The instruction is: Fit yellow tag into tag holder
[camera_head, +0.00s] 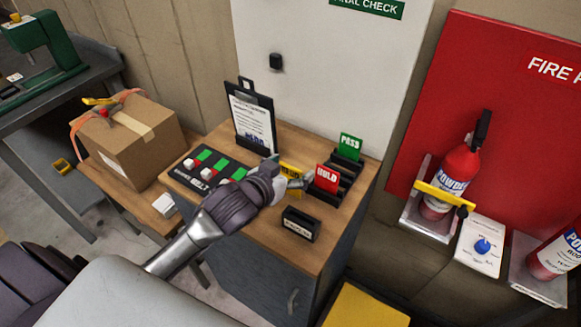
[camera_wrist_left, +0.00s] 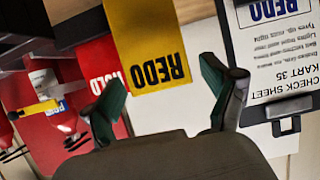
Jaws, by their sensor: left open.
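The yellow tag (camera_head: 291,169) reads REDO and is partly hidden by my left gripper (camera_head: 297,183) in the head view. In the left wrist view the yellow tag (camera_wrist_left: 150,45) appears upside down, ahead of and between the open, empty fingers (camera_wrist_left: 163,95). I cannot tell whether they touch it, and its foot is hidden. A small black labelled block (camera_head: 300,224) stands in front; I cannot tell which of these is the tag holder. My right gripper is not in view.
A clipboard (camera_head: 251,116) stands behind a black switch panel (camera_head: 209,166) on the wooden cabinet top (camera_head: 255,235). A cardboard box (camera_head: 133,140) is at left, and extinguishers (camera_head: 455,179) are at right. Bare wood surrounds the small block.

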